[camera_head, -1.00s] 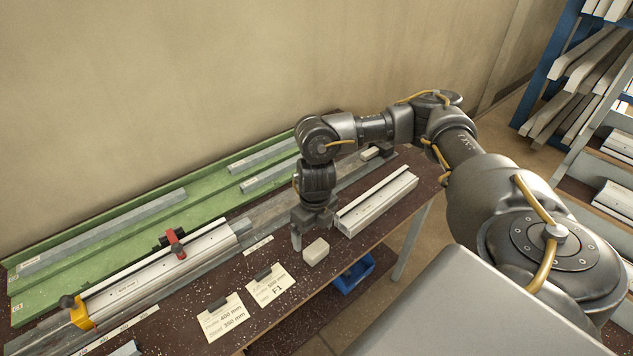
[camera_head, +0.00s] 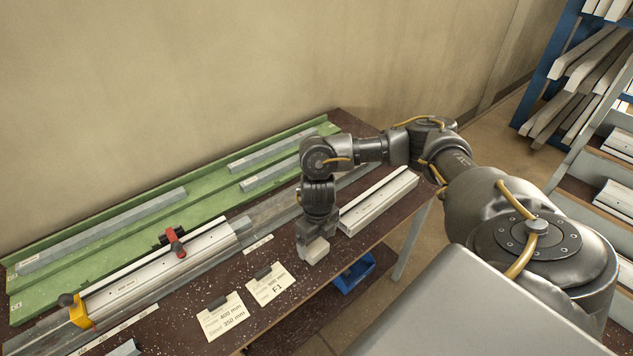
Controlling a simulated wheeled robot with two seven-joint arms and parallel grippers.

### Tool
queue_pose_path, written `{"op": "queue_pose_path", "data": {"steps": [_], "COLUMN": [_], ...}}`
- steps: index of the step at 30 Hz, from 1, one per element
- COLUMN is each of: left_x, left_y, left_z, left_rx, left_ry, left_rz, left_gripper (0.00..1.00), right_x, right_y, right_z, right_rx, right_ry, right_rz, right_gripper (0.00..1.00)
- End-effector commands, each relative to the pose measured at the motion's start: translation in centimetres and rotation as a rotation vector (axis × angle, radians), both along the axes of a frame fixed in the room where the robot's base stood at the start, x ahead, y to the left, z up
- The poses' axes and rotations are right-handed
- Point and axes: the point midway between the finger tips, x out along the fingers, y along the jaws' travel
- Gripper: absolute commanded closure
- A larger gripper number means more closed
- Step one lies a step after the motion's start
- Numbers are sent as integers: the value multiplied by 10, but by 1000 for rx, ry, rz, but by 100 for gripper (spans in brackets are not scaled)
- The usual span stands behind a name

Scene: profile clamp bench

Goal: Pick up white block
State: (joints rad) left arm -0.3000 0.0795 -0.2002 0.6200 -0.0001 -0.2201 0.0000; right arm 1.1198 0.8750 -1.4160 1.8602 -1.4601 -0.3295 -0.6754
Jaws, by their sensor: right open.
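The white block (camera_head: 317,251) sits on the dark speckled bench top near its front edge, right of the paper cards. My right gripper (camera_head: 312,248) points down at the block, with its fingers at the block's sides and back. The jaws are open. Part of the block is hidden by the gripper, and I cannot tell whether a finger touches it. My left gripper is not in the view.
A white profile (camera_head: 378,202) lies right of the gripper. Two paper cards (camera_head: 223,316) lie to the left. A clamped profile (camera_head: 160,268) with a red-handled clamp (camera_head: 175,243) and a green rail (camera_head: 100,222) lie further left. A blue bin (camera_head: 356,273) is below the bench edge.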

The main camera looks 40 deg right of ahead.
Motion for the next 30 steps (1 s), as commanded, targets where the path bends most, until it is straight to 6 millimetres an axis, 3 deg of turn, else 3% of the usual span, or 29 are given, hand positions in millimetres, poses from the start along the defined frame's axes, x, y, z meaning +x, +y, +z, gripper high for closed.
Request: {"op": "queue_pose_path", "data": {"steps": [9, 18, 30], "left_x": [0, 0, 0], "left_y": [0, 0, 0], "left_z": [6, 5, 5], "left_rx": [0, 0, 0], "left_ry": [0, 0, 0], "left_rz": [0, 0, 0], "left_gripper": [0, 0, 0], "right_x": [1, 1, 2], "right_y": [3, 3, 2], "right_z": [-39, -43, -42], "right_rx": [0, 0, 0], "right_ry": [4, 1, 1], "right_rz": [-2, 0, -1], "right_gripper": [11, 12, 62]}}
